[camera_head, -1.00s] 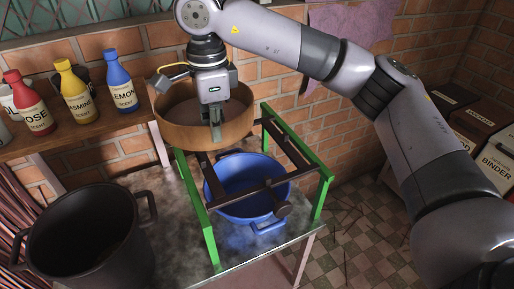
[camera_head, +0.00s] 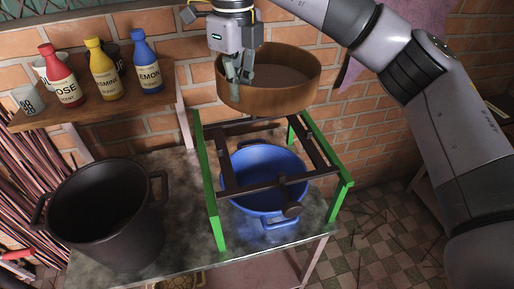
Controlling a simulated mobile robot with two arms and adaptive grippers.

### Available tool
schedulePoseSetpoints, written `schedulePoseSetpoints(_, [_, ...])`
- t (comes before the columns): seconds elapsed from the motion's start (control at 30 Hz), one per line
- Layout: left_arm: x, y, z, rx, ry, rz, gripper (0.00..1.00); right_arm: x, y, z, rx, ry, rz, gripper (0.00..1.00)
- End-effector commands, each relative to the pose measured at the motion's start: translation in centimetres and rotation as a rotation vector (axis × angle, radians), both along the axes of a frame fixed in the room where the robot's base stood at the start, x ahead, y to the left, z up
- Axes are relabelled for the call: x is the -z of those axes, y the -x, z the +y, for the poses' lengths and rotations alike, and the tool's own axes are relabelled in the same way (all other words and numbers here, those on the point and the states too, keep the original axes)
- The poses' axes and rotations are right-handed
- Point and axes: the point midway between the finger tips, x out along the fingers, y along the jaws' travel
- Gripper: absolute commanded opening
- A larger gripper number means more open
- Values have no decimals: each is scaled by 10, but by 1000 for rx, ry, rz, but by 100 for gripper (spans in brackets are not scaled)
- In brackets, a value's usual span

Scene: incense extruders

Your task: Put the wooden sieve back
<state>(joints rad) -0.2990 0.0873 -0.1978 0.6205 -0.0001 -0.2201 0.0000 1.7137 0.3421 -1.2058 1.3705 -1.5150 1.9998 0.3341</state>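The wooden sieve (camera_head: 285,98) is a round, wide brown hoop in the upper middle of the head view. It is in the air, over the back part of a green-sided stand (camera_head: 210,188) with dark cross rails. My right gripper (camera_head: 236,78) is shut on the sieve's rim at its left side, with fingers reaching down over the wall. The sieve appears clear of the stand's rails, but the exact gap is hard to tell. My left gripper is not in view.
A blue two-handled pot (camera_head: 262,202) sits under the stand's rails. A large dark pot (camera_head: 105,215) stands at left on the table (camera_head: 180,245). Rose (camera_head: 64,78), jasmine (camera_head: 103,70) and lemon (camera_head: 146,66) bottles stand on a wooden shelf (camera_head: 95,112). A brick wall is close behind.

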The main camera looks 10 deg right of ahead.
Motion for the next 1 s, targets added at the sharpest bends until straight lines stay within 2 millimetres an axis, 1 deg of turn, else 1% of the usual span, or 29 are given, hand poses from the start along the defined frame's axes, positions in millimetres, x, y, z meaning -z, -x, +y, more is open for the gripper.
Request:
schedulePoseSetpoints(0.4, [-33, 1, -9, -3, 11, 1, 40, 105, 2, -1, -2, 1, 7, 0])
schedulePoseSetpoints(0.5, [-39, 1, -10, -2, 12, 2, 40, 126, 1, 0, -1, 0, 6, 0])
schedulePoseSetpoints(0.6, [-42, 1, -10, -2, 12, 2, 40, 139, 1, 0, -1, 0, 3, 0])
schedulePoseSetpoints(0.83, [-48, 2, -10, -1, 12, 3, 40, 157, 1, 0, -1, 1, 4, 0])
schedulePoseSetpoints(1.0, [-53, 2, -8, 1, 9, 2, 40, 181, 1, 0, -1, 0, 4, 0])
